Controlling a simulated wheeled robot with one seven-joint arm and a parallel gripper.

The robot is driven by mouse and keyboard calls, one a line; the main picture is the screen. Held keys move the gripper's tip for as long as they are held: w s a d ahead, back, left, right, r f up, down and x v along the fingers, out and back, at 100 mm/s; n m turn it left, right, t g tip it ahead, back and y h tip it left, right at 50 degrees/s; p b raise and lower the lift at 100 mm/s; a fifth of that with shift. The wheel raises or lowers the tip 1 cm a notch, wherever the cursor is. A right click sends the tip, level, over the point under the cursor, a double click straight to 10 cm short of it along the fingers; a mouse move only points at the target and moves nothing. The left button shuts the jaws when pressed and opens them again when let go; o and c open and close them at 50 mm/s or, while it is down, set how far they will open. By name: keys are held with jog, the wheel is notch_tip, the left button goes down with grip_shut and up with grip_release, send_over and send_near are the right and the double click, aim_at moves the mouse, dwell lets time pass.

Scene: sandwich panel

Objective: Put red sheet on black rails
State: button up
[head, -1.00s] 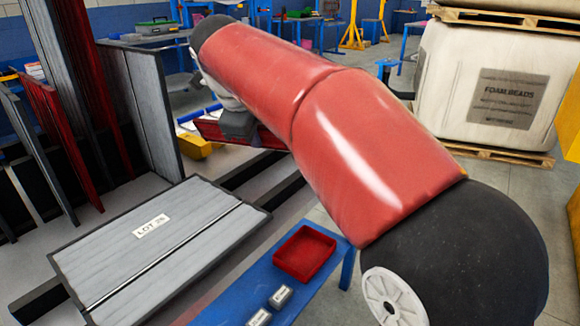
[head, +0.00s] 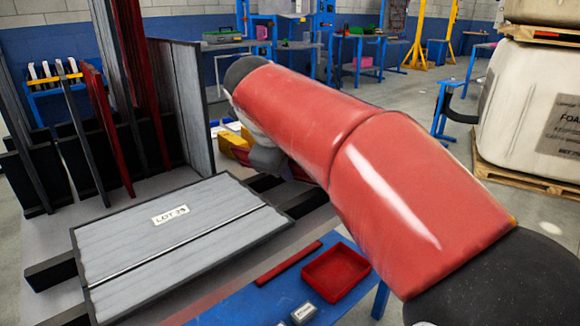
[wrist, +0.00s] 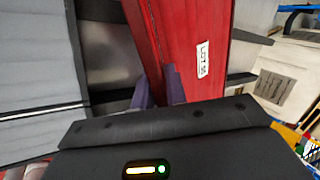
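In the wrist view, the fingers of my gripper (wrist: 160,90) stand on either side of the near part of a red sheet (wrist: 190,40) with a white LOT label. The sheet extends away from the fingers. In the head view, my gripper is mostly hidden behind my red arm; only a sliver of red shows beside it. Black rails (head: 50,272) lie on the left table, and a second dark rail stretch (head: 292,196) shows at the right. A grey panel (head: 165,265) labelled LOT lies flat across them.
A rack at left holds upright grey and red sheets (head: 105,125). A tall grey panel (head: 182,105) stands behind the rails. A blue bench (head: 240,310) at the front carries a red tray (head: 335,272) and a red strip (head: 288,264). A white foam-bead container (head: 535,120) stands at right.

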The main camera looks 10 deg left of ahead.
jog(key=o, duration=0.3)
jog(key=shift+r, duration=0.15)
jog(key=p+v, duration=0.1)
jog(key=v, duration=1.1)
jog(key=shift+p, duration=0.3)
